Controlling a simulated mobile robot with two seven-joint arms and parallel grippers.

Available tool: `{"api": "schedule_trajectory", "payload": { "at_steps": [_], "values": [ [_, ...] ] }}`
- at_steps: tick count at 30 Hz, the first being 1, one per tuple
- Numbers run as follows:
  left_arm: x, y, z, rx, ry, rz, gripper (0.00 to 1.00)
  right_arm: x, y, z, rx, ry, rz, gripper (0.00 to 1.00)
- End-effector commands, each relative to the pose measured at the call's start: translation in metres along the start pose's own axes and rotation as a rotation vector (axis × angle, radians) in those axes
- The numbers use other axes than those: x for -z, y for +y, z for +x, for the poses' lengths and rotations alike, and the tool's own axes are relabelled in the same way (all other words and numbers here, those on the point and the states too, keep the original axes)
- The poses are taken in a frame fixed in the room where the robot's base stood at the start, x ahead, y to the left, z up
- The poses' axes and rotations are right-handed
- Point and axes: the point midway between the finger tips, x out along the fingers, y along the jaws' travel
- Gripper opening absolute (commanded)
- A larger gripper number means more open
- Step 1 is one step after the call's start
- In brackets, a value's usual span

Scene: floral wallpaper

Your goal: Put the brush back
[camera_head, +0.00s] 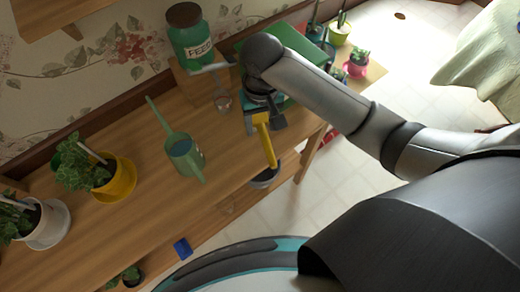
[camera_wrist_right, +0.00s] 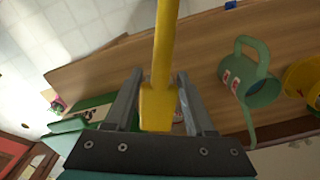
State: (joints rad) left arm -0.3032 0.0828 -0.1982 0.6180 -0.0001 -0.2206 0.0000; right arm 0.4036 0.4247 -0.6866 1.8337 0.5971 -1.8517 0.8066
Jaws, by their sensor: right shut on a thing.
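My right gripper (camera_head: 265,122) is shut on the yellow handle of the brush (camera_head: 265,145), near the front edge of the wooden table. In the right wrist view the yellow brush (camera_wrist_right: 164,45) runs up between the two fingers of the right gripper (camera_wrist_right: 160,78), its wider yellow end close to the palm. The brush's far end leaves the top of that view, so its bristles do not show there. In the head view a dark rounded shape (camera_head: 266,178) lies at the handle's lower end; I cannot tell whether it is part of the brush. My left gripper is out of view.
The wooden table (camera_head: 120,225) holds a green watering can (camera_head: 184,156), a yellow pot (camera_head: 118,180) with a plant, and a white pot (camera_head: 48,222). A green feed jar (camera_head: 190,42) stands at the back. A green box (camera_head: 290,35) lies beyond my right wrist.

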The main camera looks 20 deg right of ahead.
Motion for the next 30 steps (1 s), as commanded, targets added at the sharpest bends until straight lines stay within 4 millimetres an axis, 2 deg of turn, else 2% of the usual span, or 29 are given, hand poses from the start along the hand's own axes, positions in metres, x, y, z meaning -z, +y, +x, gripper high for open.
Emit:
{"api": "schedule_trajectory", "payload": {
  "at_steps": [1, 6, 12, 17, 24, 30],
  "values": [
    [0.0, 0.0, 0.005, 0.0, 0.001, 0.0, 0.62, -0.002, 0.001, 0.018, -0.003, -0.005, 0.001, 0.02],
    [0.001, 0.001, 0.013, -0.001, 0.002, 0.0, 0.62, -0.001, 0.001, 0.064, -0.002, -0.004, 0.001, 0.02],
    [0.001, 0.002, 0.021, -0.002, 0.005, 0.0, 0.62, -0.001, 0.001, 0.104, -0.002, 0.0, 0.0, 0.02],
    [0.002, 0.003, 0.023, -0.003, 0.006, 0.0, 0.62, 0.0, 0.0, 0.116, 0.0, 0.001, -0.001, 0.02],
    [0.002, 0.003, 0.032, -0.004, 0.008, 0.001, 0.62, -0.001, 0.0, 0.15, 0.0, 0.0, 0.0, 0.02],
    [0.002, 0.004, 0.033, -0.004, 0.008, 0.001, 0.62, 0.0, 0.0, 0.157, 0.001, 0.003, -0.001, 0.02]
  ]
}}
